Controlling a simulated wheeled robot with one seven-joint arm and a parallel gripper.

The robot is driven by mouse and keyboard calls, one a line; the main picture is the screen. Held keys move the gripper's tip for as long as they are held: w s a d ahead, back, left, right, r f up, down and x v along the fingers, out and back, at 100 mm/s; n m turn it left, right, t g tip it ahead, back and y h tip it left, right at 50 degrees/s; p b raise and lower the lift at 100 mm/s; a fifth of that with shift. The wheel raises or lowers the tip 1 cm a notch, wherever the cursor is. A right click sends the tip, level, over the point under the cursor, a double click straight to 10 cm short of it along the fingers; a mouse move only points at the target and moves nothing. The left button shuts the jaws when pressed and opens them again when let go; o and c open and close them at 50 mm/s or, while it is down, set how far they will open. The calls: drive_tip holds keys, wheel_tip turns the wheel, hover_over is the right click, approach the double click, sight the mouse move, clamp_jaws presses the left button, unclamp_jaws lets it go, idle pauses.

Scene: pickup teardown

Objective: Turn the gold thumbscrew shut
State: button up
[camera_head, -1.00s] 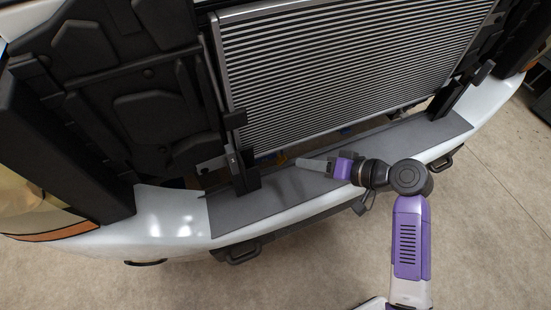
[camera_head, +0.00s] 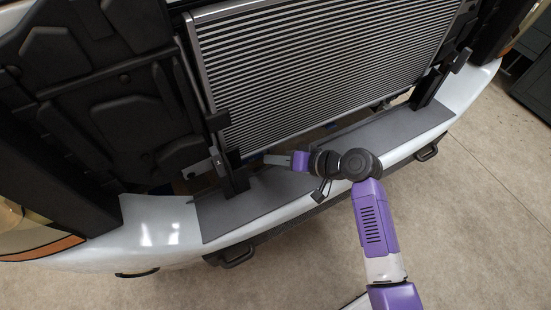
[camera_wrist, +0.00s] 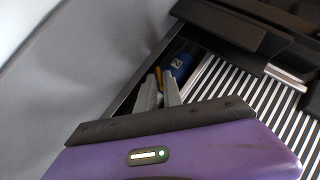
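A small gold-yellow piece (camera_wrist: 158,74) shows in the wrist view just beyond my fingertips, beside a blue part (camera_wrist: 179,65) with a white mark. It looks like the gold thumbscrew, but too little shows to tell its turn position. My gripper (camera_wrist: 159,82) has its two pale fingers a little apart, with a narrow gap and nothing clearly held between them. In the head view my gripper (camera_head: 268,160) points left over the grey ledge, below the radiator's lower edge. The thumbscrew cannot be made out there.
The finned radiator (camera_head: 320,70) stands behind the gripper. A black bracket (camera_head: 233,175) rises close to the left of the fingertips. The grey ledge (camera_head: 240,214) tops the white bumper (camera_head: 150,235). A dark opening lies between ledge and radiator.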

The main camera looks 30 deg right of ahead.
clamp_jaws()
drive_tip(key=shift+f, duration=0.15)
drive_tip(key=shift+d+f+m+t+y+b, duration=0.2)
drive_tip(key=shift+f+m+t+y+b, duration=0.1)
drive_tip(key=shift+m+y+b, duration=0.55)
drive_tip(key=shift+r+m+t+y+b, duration=0.1)
drive_tip(key=shift+m+t+y+b, duration=0.25)
drive_tip(key=shift+y+b, duration=0.45)
drive_tip(key=o, duration=0.5)
unclamp_jaws()
drive_tip(key=shift+d, duration=0.1)
drive_tip(key=shift+v, duration=3.9)
